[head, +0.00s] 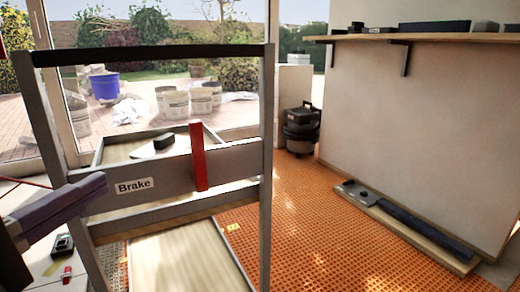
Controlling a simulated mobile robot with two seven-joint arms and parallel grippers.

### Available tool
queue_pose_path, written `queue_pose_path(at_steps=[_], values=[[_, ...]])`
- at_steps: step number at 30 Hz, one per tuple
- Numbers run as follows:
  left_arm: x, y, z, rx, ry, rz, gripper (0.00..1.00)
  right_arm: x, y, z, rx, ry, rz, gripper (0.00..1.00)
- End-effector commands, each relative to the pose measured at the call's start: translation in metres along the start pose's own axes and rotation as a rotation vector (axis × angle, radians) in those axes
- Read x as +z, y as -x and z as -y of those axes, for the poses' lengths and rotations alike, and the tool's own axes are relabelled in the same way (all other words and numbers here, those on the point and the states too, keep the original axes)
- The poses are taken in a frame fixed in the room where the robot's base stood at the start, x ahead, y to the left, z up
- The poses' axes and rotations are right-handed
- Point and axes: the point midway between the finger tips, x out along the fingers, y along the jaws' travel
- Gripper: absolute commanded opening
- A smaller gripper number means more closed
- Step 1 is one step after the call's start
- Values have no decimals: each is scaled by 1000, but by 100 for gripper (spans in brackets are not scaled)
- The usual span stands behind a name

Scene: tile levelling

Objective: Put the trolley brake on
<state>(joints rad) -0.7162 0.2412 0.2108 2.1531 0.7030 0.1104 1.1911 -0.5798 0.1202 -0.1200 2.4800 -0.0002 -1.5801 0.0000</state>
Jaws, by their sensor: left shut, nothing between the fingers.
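The trolley (265,160) stands in front of me, with grey uprights and a black top handle bar. Its grey crossbar carries a white "Brake" label (134,186). The red brake lever (199,157) stands nearly upright on the crossbar, right of the label. My left gripper (103,184) comes in from the left, shut and empty. Its tips appear in front of the left end of the crossbar, left of the label and apart from the lever. Whether they touch the bar I cannot tell. My right gripper is not in view.
A dark tool (163,141) lies on the trolley's upper deck. Orange matting (300,220) covers the floor to the right. A plank (420,236) with a long dark tool lies along the wall. A black vacuum (301,130) stands behind. A small device (62,244) is at lower left.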

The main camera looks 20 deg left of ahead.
Motion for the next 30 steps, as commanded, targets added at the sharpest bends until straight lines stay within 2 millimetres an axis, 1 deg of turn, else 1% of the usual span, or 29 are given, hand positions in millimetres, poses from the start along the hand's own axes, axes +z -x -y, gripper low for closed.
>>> queue_pose_path(at_steps=[5, 8, 18, 20, 21, 24, 30], values=[[0, -14, 0, 4, -1, -1, 0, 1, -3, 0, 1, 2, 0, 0], [0, -30, 0, 6, 1, -2, 0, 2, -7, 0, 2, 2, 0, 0], [0, -94, 2, 6, 2, -1, 0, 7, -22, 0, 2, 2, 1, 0], [0, -103, 1, 4, 1, -1, 0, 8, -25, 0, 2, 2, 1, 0], [7, -108, 2, 3, 5, -1, 0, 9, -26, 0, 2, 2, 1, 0], [18, -117, 1, 2, 5, -1, 0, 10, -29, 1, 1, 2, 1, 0], [27, -127, 1, 0, 1, -1, 0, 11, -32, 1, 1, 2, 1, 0]])
